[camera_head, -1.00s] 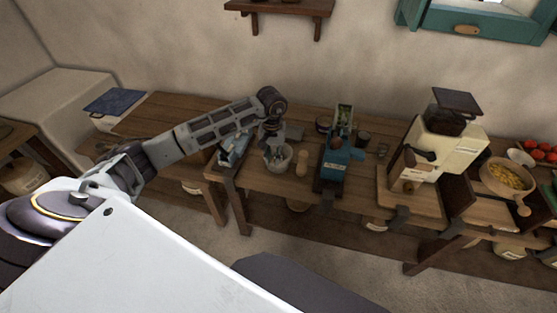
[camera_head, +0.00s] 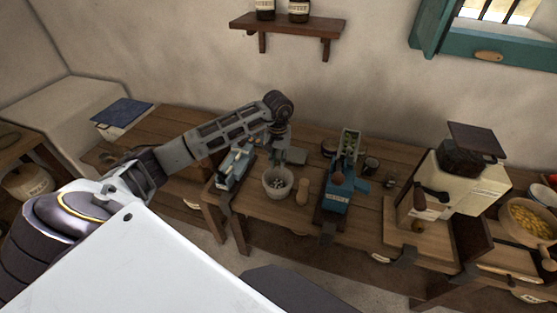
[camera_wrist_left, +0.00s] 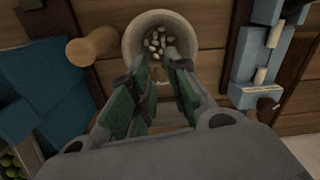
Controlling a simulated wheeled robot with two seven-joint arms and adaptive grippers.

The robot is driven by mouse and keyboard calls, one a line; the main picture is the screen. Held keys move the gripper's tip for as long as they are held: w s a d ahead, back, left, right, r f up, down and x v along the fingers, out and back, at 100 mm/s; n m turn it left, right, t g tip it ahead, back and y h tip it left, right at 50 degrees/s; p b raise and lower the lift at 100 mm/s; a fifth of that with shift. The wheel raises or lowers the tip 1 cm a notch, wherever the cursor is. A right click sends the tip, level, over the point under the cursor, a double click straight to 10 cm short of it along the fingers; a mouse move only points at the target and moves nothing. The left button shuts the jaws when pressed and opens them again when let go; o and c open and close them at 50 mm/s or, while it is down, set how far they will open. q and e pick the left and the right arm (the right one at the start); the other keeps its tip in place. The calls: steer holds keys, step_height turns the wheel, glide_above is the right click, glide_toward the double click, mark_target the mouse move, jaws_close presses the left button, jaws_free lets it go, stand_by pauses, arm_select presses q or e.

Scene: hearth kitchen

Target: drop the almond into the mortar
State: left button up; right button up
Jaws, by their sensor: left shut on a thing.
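The mortar (camera_head: 278,187) is a pale round bowl on the wooden workbench. In the left wrist view the mortar (camera_wrist_left: 132,40) is seen from above, with several pale almonds (camera_wrist_left: 158,41) lying in its bottom. My left gripper (camera_head: 279,164) is above the mortar in the head view. In the left wrist view its green-padded fingers (camera_wrist_left: 153,72) point over the near part of the bowl. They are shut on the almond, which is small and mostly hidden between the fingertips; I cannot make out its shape. My right gripper is not in view.
A wooden pestle (camera_head: 302,191) stands just right of the mortar, with a blue box device (camera_head: 336,197) beyond it. A light blue device (camera_head: 233,168) is close on the left. A cream grinder (camera_head: 447,190) and a bowl of yellow pieces (camera_head: 529,222) are farther right.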

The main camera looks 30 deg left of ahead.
mark_target(278, 171)
arm_select(q)
steer(key=shift+f, duration=0.2)
steer(key=shift+f+b, duration=1.8)
steer(key=shift+f, duration=1.25)
steer(key=o, duration=0.8)
steer(key=shift+r+p, duration=2.05)
steer(key=shift+r, duration=2.45)
